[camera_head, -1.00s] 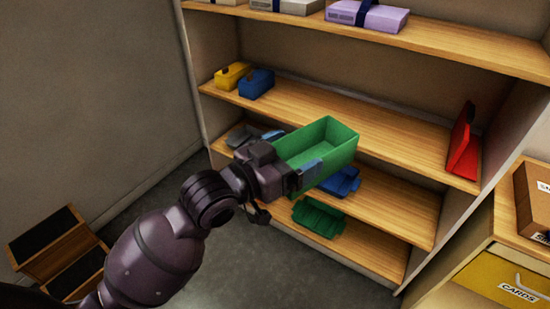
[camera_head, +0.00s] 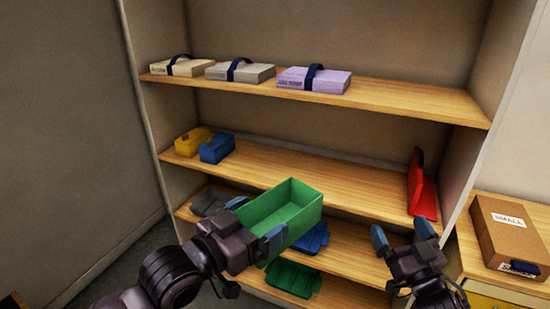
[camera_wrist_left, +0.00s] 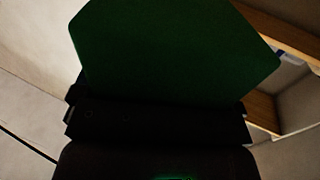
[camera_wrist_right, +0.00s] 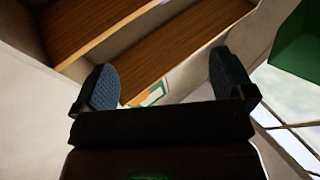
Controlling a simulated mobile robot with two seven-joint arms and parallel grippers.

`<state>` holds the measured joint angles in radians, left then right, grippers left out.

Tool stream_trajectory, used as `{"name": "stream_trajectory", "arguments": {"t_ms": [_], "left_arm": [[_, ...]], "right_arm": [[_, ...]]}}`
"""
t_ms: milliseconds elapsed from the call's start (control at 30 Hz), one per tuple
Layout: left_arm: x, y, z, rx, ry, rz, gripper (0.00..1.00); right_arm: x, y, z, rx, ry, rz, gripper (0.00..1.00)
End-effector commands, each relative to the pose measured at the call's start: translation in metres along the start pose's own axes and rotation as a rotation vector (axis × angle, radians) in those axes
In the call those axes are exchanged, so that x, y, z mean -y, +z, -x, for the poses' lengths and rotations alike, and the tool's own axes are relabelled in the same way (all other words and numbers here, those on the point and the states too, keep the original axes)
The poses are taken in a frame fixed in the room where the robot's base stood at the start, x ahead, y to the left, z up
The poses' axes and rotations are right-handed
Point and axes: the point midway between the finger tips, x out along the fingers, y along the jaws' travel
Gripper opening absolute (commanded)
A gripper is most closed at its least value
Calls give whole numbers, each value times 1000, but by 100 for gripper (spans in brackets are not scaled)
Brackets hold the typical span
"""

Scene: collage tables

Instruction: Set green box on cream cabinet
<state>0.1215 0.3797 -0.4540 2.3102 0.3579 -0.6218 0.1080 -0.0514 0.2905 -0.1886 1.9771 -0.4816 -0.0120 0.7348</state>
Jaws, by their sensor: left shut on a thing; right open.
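The green box (camera_head: 292,214) is an open-topped bin, held in the air in front of the shelves, slightly tilted in the head view. My left gripper (camera_head: 254,224) is shut on its near left end. The box fills the upper left wrist view (camera_wrist_left: 170,50), and its corner shows at the upper right of the right wrist view (camera_wrist_right: 300,40). My right gripper (camera_head: 402,234) is open and empty, to the right of the box. A pale cabinet with a wooden top (camera_head: 462,245) stands at the far right; I take it for the cream cabinet.
A brown carton (camera_head: 515,235) labelled SMALL occupies much of the cabinet top. The shelf unit (camera_head: 375,178) holds yellow (camera_head: 192,142) and blue (camera_head: 217,148) boxes, a red item (camera_head: 422,188), strapped cases above, and a green item (camera_head: 292,278) low down. The middle shelf's centre is clear.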

Motion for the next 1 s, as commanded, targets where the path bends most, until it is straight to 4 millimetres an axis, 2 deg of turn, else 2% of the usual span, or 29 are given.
{"name": "stream_trajectory", "arguments": {"t_ms": [33, 100, 300, 467, 600, 800, 1000], "left_arm": [[0, 0, 0, -1, 0, 0, 66], [0, 0, 0, -1, 0, 0, 66], [0, 0, 0, -1, 0, 0, 66], [0, 0, 0, -1, 0, 0, 66], [0, 0, 0, -1, 0, 0, 66], [0, 0, 0, -1, 0, 0, 66], [0, 0, 0, -1, 0, 0, 66]], "right_arm": [[5, -20, -17, -55, -38, 2, 100], [11, -43, -35, -121, -90, 0, 100], [38, -111, -77, -284, -261, -1, 100], [68, -160, -101, -383, -426, 12, 100], [104, -195, -114, -441, -598, 35, 100], [168, -226, -119, -470, -888, 96, 100], [234, -234, -108, -431, -1206, 200, 100]]}}
